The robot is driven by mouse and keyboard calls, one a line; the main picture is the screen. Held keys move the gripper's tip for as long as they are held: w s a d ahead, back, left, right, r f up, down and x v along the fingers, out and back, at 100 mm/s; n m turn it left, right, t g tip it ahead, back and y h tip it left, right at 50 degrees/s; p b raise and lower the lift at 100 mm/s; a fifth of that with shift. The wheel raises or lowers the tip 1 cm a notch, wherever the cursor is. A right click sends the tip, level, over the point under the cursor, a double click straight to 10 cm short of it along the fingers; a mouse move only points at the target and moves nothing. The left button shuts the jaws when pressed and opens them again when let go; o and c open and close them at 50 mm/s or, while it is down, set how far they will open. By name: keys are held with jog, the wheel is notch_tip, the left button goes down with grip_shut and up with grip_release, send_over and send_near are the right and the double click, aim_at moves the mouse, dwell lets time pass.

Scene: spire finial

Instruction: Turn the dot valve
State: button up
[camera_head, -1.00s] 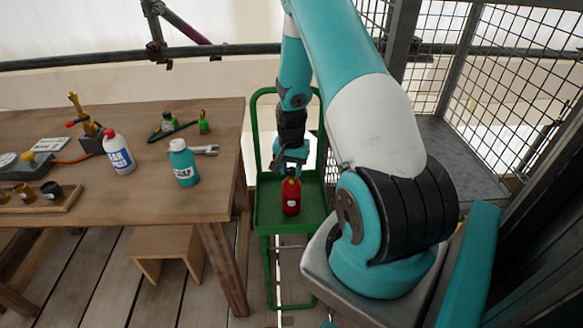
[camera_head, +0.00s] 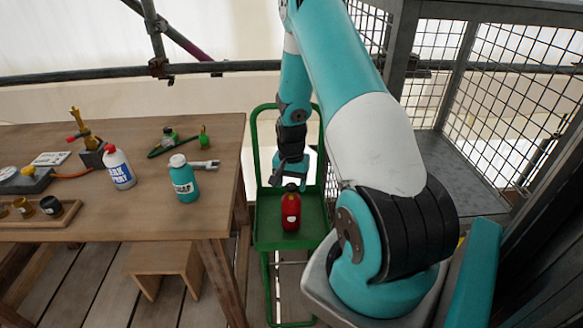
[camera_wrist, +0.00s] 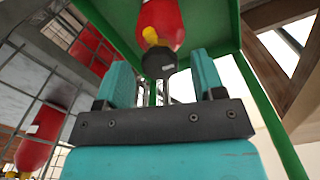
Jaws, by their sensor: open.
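A red bottle or cylinder (camera_head: 291,212) with a pale round mark on its front stands upright on the green cart. In the wrist view the red cylinder (camera_wrist: 168,18) shows at the top, with a yellow part (camera_wrist: 150,36) and a black cap or knob (camera_wrist: 159,62) at its end. My gripper (camera_head: 291,170) is just above and behind the cylinder in the head view. In the wrist view my open gripper (camera_wrist: 157,78) has its two teal fingers apart, with the black knob in line with the gap. I cannot tell whether they touch it. No dot on the knob can be made out.
The green cart (camera_head: 265,232) has a tall handle frame behind my gripper. A wooden table (camera_head: 120,205) with bottles and tools stands at left. A mesh cage (camera_head: 480,110) stands at right. More red cylinders (camera_wrist: 40,135) show beyond mesh in the wrist view.

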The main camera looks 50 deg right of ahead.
aim_at(291, 186)
notch_tip(291, 186, up, 17)
jog(key=shift+b, duration=0.35)
dwell(0.4)
